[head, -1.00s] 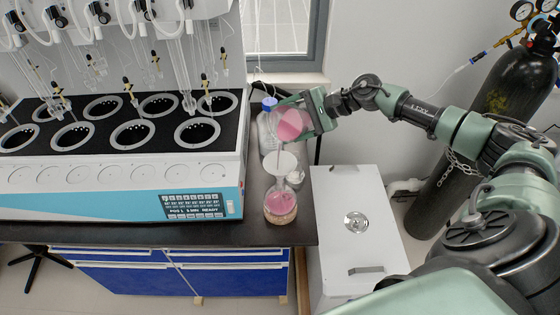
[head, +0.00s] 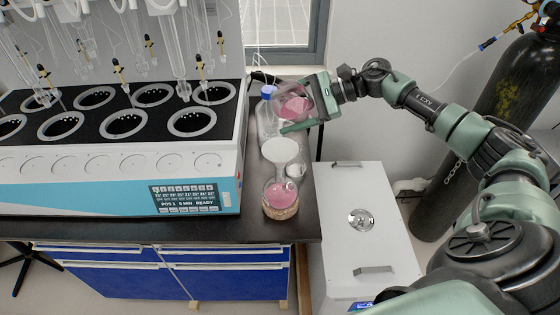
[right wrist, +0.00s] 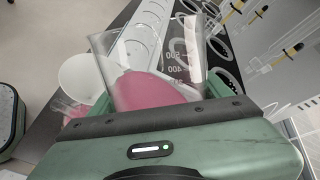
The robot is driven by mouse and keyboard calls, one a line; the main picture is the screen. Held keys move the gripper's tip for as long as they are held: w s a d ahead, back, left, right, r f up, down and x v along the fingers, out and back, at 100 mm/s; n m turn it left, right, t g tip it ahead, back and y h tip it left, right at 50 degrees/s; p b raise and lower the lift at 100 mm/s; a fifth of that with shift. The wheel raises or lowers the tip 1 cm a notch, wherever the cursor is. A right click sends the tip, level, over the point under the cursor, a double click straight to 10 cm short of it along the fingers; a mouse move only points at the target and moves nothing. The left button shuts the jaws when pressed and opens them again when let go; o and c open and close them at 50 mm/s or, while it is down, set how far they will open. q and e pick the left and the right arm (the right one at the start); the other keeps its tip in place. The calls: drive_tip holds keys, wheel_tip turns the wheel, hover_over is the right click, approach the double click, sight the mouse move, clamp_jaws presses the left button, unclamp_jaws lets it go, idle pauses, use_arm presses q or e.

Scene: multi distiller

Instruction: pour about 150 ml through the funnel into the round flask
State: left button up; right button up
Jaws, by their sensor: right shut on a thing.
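My right gripper (head: 290,106) is shut on a clear glass beaker (head: 295,103) with pink liquid in it. It holds the beaker tilted, above and slightly right of the white funnel (head: 281,150). No stream shows between beaker and funnel. The funnel sits in the neck of the round flask (head: 281,194), which holds pink liquid and stands on a cork ring (head: 280,212). In the right wrist view the beaker (right wrist: 160,72) shows markings and liquid; the funnel (right wrist: 84,76) is left of it. My left gripper is not in view.
A multi-position distiller (head: 110,170) fills the left of the black bench (head: 240,228). A bottle with a blue cap (head: 268,120) stands behind the funnel, and a small white item (head: 295,170) is right of it. A white box (head: 365,235) stands right of the bench.

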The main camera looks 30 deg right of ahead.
sight(292, 113)
drive_tip(key=m+y+b, duration=0.1)
drive_tip(key=b, duration=0.3)
drive_tip(key=w+d+f+m+y+b, duration=0.1)
drive_tip(key=m+y+b, duration=0.1)
drive_tip(key=b, duration=0.2)
drive_tip(key=d+f+m+y+b, duration=0.1)
drive_tip(key=m+b, duration=0.1)
drive_tip(key=b, duration=0.2)
drive_tip(key=shift+w+d+f+y, duration=0.15)
drive_tip(key=shift+y, duration=0.25)
drive_tip(key=shift+d+f+m+y+b, duration=0.25)
drive_tip(key=shift+m+y+b, duration=0.2)
drive_tip(key=shift+b, duration=0.55)
drive_tip(key=shift+w, duration=0.1)
